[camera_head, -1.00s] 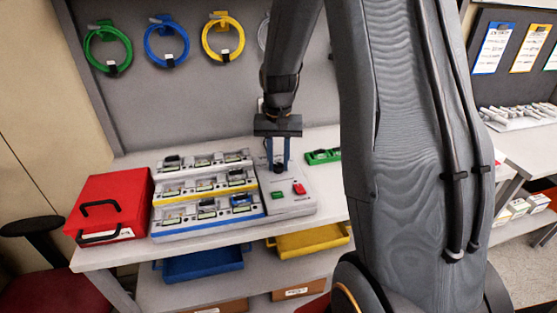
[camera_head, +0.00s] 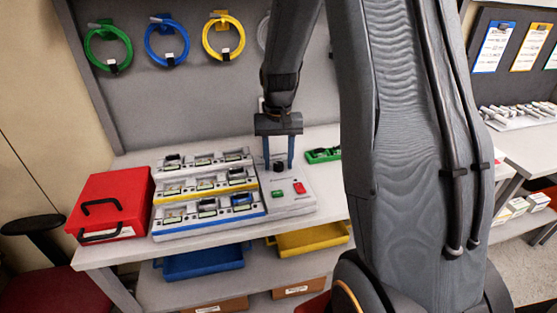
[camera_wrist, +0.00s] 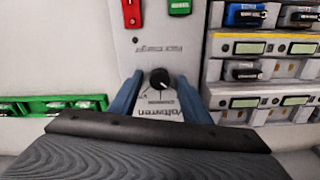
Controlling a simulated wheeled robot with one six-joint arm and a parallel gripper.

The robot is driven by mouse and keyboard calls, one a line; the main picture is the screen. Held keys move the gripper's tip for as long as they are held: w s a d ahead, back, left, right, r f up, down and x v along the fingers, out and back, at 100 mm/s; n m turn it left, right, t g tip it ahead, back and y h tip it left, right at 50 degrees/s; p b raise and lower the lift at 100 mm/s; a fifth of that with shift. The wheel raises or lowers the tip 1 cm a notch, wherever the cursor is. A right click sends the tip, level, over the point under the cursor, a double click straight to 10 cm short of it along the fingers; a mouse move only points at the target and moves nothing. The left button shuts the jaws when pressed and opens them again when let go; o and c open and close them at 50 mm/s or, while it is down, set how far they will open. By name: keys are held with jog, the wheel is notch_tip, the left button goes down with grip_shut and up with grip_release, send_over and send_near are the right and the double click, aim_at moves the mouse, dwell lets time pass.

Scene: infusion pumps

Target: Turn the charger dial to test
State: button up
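The charger dial is a small round black knob (camera_wrist: 160,78) on the pale panel of the charger (camera_head: 291,207). It also shows in the head view, between the fingertips (camera_head: 279,166). Printed markings lie around it, too small to read, and I cannot tell which setting it points to. My gripper (camera_head: 279,153) points down over the charger, its blue fingers spread on either side of the dial. In the wrist view my gripper (camera_wrist: 157,92) shows gaps between both fingers and the knob. The fingers hold nothing.
A green button (camera_head: 277,194) and a red switch (camera_head: 299,188) sit on the same panel. Tiered rows of battery slots (camera_head: 210,214) adjoin it. A green tray (camera_head: 322,156) lies behind at right, a red case (camera_head: 112,200) at far left. Some bench between is bare.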

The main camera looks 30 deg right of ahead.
aim_at(279, 164)
jog(key=shift+r+b, duration=1.05)
jog(key=shift+r, duration=2.85)
